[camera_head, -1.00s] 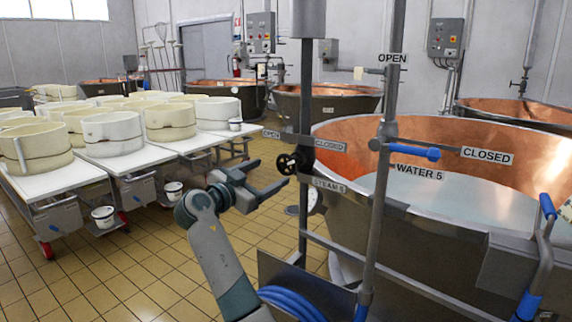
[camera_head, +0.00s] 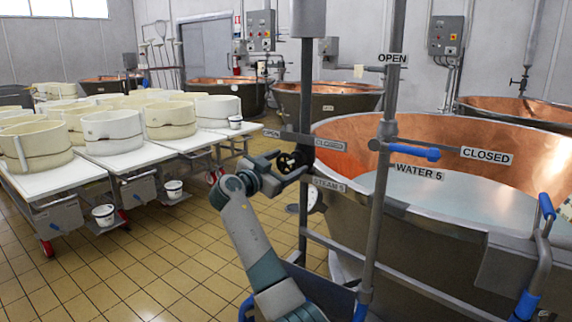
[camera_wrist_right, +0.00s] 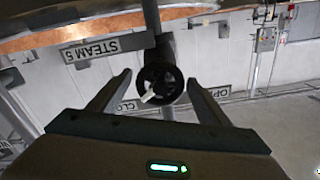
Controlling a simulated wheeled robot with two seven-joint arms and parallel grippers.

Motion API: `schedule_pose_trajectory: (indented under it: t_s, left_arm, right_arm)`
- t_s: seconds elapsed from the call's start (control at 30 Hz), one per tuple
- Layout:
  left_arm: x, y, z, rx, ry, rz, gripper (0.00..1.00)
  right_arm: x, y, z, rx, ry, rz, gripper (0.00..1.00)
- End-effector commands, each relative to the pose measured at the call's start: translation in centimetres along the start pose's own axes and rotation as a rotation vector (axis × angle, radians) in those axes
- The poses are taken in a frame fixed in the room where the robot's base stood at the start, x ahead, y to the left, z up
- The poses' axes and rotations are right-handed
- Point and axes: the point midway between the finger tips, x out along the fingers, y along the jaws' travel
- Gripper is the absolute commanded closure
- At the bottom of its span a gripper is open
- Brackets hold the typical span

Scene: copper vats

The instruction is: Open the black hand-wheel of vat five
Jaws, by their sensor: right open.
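The black hand-wheel (camera_head: 293,161) sits on the upright steam pipe beside vat five, above the STEAM 5 label (camera_head: 329,185). My right gripper (camera_head: 284,167) is open at the wheel, its fingers reaching it from the left. In the right wrist view, the hand-wheel (camera_wrist_right: 160,84) lies between the two spread fingertips of the right gripper (camera_wrist_right: 158,78), with a gap on each side. A pale streak shows on the wheel's face. The copper vat five (camera_head: 450,136) stands to the right, with pale liquid inside. My left gripper is not in view.
A blue-handled water valve (camera_head: 420,153) is on the nearer pipe, right of the wheel. OPEN and CLOSED plates flank the steam pipe. White tables (camera_head: 160,152) with pale moulds stand at left. Tiled floor (camera_head: 150,255) is clear between them and the vat.

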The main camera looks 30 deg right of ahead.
Motion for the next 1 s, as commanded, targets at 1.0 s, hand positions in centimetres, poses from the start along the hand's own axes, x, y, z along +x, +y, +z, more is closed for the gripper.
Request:
schedule_pose_trajectory:
  t_s: [1.0]
  left_arm:
    - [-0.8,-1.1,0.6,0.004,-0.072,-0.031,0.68]
  right_arm:
    - [-0.1,-0.1,0.0,-0.288,-0.002,-0.001,0.70]
